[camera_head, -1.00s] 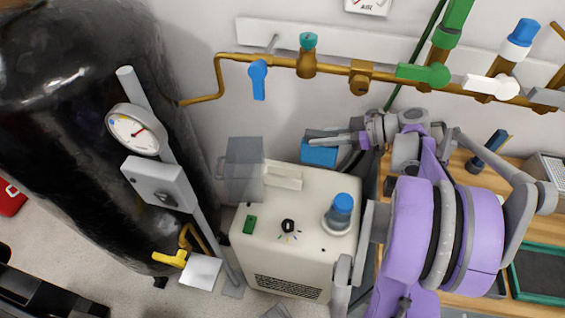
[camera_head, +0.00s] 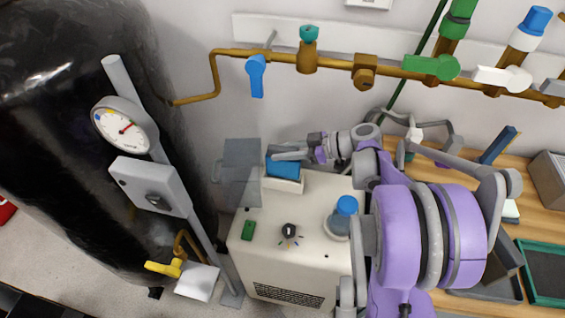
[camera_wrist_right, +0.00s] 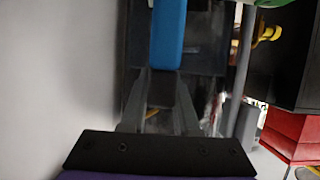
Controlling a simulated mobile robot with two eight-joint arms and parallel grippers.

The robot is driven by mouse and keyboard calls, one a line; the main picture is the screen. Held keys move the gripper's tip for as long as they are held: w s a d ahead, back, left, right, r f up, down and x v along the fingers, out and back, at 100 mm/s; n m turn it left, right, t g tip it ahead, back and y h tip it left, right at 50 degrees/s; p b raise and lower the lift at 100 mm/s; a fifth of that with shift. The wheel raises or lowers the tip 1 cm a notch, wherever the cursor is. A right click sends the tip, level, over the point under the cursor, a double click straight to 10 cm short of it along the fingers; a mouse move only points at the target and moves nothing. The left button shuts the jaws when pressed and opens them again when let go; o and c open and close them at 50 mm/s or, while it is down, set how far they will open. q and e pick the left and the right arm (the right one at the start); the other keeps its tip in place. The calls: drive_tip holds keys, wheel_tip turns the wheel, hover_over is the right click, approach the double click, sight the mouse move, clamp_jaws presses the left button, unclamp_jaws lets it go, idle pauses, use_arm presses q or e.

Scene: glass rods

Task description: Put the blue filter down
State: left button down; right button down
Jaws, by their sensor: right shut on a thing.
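The blue filter (camera_head: 283,168) is at the white slot-like holder (camera_head: 284,185) on top of the cream machine (camera_head: 275,225). Its lower edge meets the holder's rim in the head view; I cannot tell whether it rests inside or hovers just above. My right gripper (camera_head: 292,154) reaches in from the right and is shut on the filter. The right wrist view shows the filter (camera_wrist_right: 168,38) beyond the two grey fingers (camera_wrist_right: 162,80). My left gripper is not in view.
A translucent grey lid (camera_head: 241,172) stands open left of the holder. A blue-capped knob (camera_head: 346,206), a black dial (camera_head: 289,230) and a green switch (camera_head: 248,230) are on the machine. A black tank (camera_head: 90,130) stands left; brass piping (camera_head: 335,61) runs along the wall behind.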

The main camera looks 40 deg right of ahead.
sight(283, 162)
drive_tip(key=shift+f+b, duration=0.6)
drive_tip(key=shift+f, duration=1.45)
drive_tip(key=shift+f, duration=0.2)
drive_tip(key=c, duration=0.7)
unclamp_jaws()
drive_tip(key=shift+o, duration=0.2)
drive_tip(key=shift+s+d+r, duration=0.25)
drive_tip(key=shift+r, duration=0.15)
drive_tip(key=p+v, duration=0.2)
drive_tip(key=v, duration=0.9)
drive_tip(key=shift+s+p, duration=0.2)
drive_tip(key=shift+p, duration=0.2)
drive_tip(key=shift+r, duration=0.1)
